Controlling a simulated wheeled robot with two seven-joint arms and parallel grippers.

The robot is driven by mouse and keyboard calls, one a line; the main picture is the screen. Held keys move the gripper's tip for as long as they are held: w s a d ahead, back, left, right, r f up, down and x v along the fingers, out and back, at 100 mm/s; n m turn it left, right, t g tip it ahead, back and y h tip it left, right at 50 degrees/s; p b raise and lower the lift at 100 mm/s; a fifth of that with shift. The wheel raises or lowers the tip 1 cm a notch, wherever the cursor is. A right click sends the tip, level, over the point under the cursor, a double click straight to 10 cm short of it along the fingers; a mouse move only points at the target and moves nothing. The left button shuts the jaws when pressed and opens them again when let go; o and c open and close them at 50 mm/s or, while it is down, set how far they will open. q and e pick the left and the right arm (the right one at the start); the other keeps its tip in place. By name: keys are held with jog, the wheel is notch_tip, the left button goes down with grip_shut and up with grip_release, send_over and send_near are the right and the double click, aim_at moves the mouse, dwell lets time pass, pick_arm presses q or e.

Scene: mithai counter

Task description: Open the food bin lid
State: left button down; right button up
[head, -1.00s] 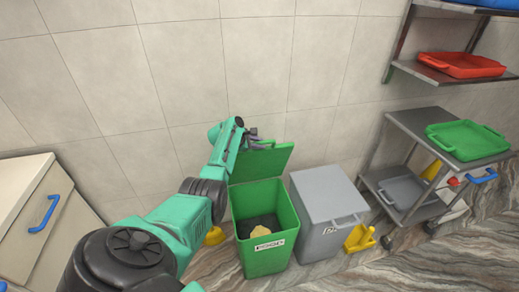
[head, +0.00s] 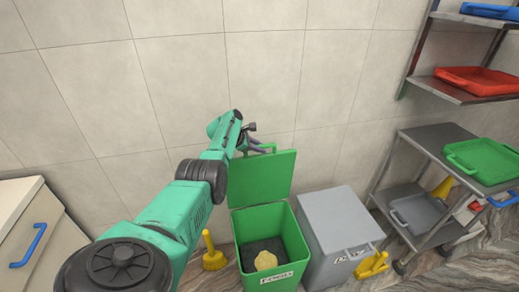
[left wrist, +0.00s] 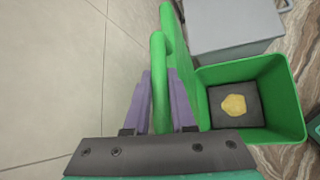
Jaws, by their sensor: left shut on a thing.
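The green food bin (head: 240,228) stands on the floor by the wall, with a label on its front. Its green lid (head: 262,180) is raised at the back and stands close to upright. A yellowish lump (head: 265,260) lies on the dark bottom of the bin. My left gripper (head: 257,146) is at the top edge of the lid. In the left wrist view its purple fingers (left wrist: 160,105) are shut on the green lid handle (left wrist: 158,75), one on each side. The open bin (left wrist: 290,105) is to the right there. My right gripper is not in view.
A grey lidded bin (head: 338,228) stands right beside the green bin. Yellow items (head: 371,265) and (head: 213,255) stand on either side. A metal trolley (head: 425,140) with a green tray (head: 480,160) is at right, a drawer cabinet (head: 30,215) at left.

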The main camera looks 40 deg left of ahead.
pick_arm(q)
jog(key=shift+w+a, duration=0.2)
jog(key=shift+a, duration=0.05)
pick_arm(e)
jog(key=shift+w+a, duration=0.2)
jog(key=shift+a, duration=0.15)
pick_arm(q)
jog(key=c, duration=0.8)
grip_release()
jog(key=shift+o, duration=0.2)
jog(key=p+v, duration=0.6)
jog(key=p, duration=0.1)
jog(key=shift+r, duration=0.35)
jog(key=v, duration=0.8)
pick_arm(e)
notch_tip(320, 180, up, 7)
